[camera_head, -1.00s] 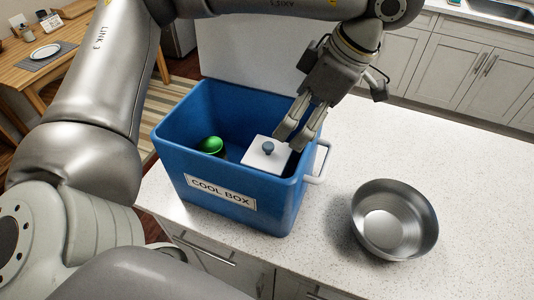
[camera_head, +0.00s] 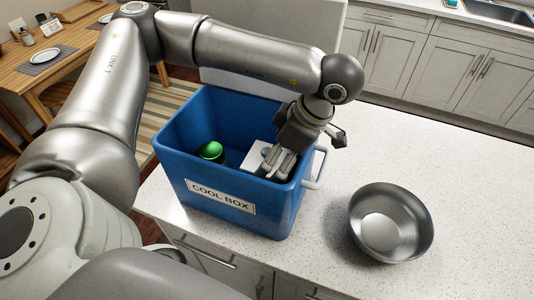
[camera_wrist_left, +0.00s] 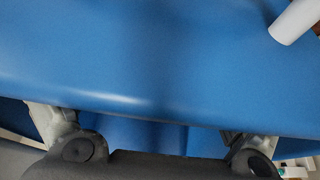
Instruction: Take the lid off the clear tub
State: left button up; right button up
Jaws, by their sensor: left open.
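A white square lid (camera_head: 254,158) with a small blue-grey knob (camera_head: 265,152) sits inside the blue cool box (camera_head: 228,222), toward its right side. The clear tub's walls under it cannot be made out. My left gripper (camera_head: 278,168) reaches down into the box with its fingers open. Its fingers are at the lid's right side and hide part of it; I cannot tell whether they touch it. In the left wrist view, the open fingers (camera_wrist_left: 150,135) are in front of the blue box wall, and no lid shows. My right gripper is not in view.
A round green-topped item (camera_head: 211,150) stands in the box, left of the lid. The box's white handle (camera_head: 318,168) sticks out on the right. A metal bowl (camera_head: 391,223) stands on the white speckled counter (camera_head: 440,165). The counter right of the box is otherwise clear.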

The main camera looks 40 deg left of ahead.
pick_arm(q)
jog(key=shift+a+f, duration=0.2)
jog(key=shift+f, duration=0.1)
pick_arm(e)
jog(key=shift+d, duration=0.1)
pick_arm(q)
jog(key=shift+d, duration=0.1)
jog(key=shift+c, duration=0.4)
jog(key=c, duration=0.7)
jog(key=shift+c, duration=0.5)
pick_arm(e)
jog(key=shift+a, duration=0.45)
pick_arm(q)
jog(key=shift+r, duration=0.5)
notch_tip(320, 180, up, 2)
jog(key=shift+s+d+r+b, duration=0.1)
jog(key=shift+r+b, duration=0.05)
jog(key=shift+b, duration=0.4)
jog(key=s+d+r+b, duration=0.3)
jog(key=s+d+r, duration=0.6)
jog(key=s, duration=0.1)
jog(key=shift+s+r, duration=0.2)
jog(key=shift+r, duration=0.2)
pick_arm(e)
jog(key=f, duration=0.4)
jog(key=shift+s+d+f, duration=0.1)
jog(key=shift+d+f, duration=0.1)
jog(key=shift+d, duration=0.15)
